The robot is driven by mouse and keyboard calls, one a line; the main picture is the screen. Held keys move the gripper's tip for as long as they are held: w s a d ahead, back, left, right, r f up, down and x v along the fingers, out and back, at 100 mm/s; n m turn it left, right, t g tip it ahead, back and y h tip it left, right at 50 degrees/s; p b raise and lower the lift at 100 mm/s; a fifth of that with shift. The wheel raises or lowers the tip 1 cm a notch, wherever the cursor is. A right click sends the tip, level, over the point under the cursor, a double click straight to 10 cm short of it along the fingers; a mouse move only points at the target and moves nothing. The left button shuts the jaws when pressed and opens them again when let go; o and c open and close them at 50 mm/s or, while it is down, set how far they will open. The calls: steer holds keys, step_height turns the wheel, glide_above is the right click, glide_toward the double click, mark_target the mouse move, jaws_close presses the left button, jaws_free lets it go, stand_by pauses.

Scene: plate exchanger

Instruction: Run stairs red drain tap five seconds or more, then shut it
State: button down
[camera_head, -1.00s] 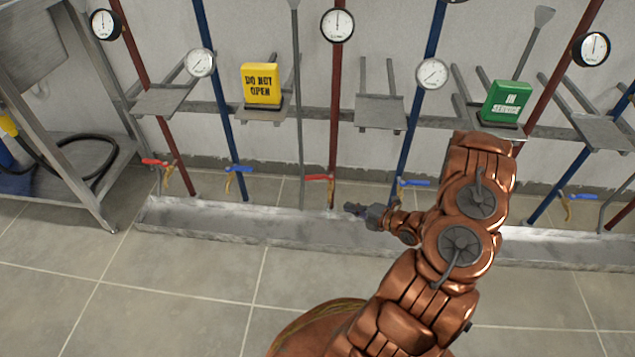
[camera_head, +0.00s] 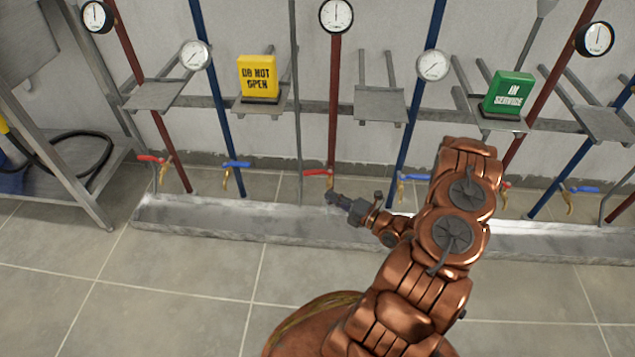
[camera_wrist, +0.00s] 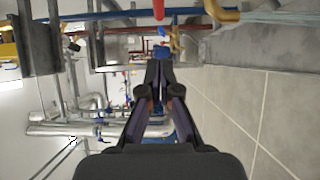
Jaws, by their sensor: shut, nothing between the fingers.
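Three red-handled taps show in the head view: one at left (camera_head: 152,158), one in the middle (camera_head: 318,173) below a red pipe, and one at right (camera_head: 505,186), partly behind my arm. I cannot tell which is the stairs one. My gripper (camera_head: 333,198) is shut and empty, just below and right of the middle red tap, apart from it. In the wrist view my shut fingers (camera_wrist: 160,52) point toward a blue handle (camera_wrist: 161,31), with a red handle (camera_wrist: 158,8) beyond it. No running water can be made out.
Blue-handled taps (camera_head: 237,165) alternate with the red ones. A grey trough (camera_head: 230,218) runs below them. A yellow DO NOT OPEN sign (camera_head: 257,78) and a green IN SERVICE sign (camera_head: 509,93) stand on brackets. A metal table (camera_head: 75,170) is at left.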

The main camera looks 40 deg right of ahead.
mark_target(308, 175)
steer(key=shift+w+d+b, duration=0.1)
steer(key=shift+w+b, duration=1.4)
steer(key=shift+w, duration=2.65)
